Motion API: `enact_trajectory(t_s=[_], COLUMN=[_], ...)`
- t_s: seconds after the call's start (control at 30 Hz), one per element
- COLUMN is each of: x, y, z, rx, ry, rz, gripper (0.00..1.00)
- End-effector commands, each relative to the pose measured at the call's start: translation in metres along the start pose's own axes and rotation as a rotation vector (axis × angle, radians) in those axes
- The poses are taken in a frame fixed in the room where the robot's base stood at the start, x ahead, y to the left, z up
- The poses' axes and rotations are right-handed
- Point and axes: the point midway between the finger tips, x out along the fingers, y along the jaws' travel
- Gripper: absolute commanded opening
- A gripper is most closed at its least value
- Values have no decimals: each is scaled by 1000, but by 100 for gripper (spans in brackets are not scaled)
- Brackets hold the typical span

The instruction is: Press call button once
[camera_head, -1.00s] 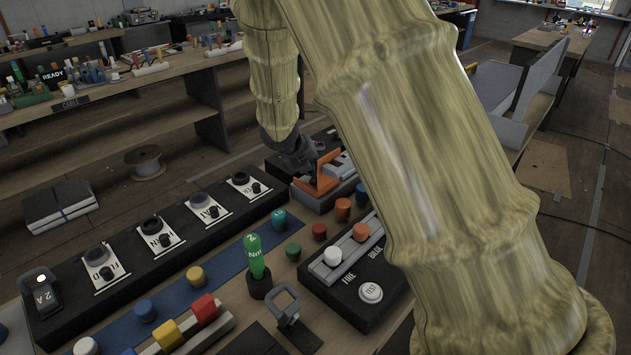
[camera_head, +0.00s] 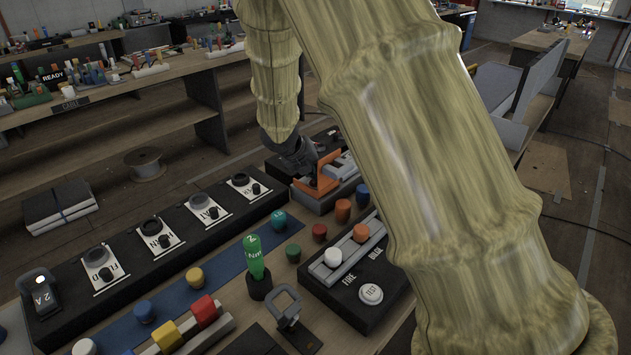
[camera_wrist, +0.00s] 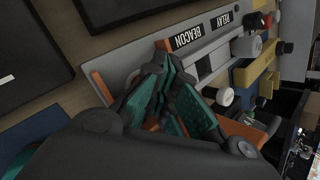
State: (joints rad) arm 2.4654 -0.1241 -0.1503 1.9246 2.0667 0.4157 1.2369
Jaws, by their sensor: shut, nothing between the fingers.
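My gripper (camera_wrist: 163,62) shows in the wrist view as dark fingers with teal sides, closed together and empty, over a grey panel (camera_wrist: 205,48) labelled BEACON and RELAY. In the head view my gripper (camera_head: 308,166) is low at the back of the bench, beside an orange bracket-like part (camera_head: 325,177); its fingertips are mostly hidden there. I cannot read a label saying CALL in either view, so I cannot tell which control is the call button. A round white button marked TEST (camera_head: 370,294) sits on a black box labelled FIRE and BILGE (camera_head: 345,301), clear of my gripper.
A long black panel (camera_head: 128,262) with several knobs on white plates runs along the bench. A green driver (camera_head: 254,258) stands upright near a grey-black clamp (camera_head: 290,310). Coloured caps stand around them. My arm hides the right side of the bench.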

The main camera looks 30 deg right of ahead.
Motion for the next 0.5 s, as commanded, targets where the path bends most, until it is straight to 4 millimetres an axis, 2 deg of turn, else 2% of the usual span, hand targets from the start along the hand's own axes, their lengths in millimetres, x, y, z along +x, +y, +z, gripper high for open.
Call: enact_trajectory(t_s=[0.23, 0.5], x=[-10, -11], y=[-5, -6], z=[5, 6], rx=[0, 0], ry=[0, -1], rz=[1, 1], gripper=[0, 0])
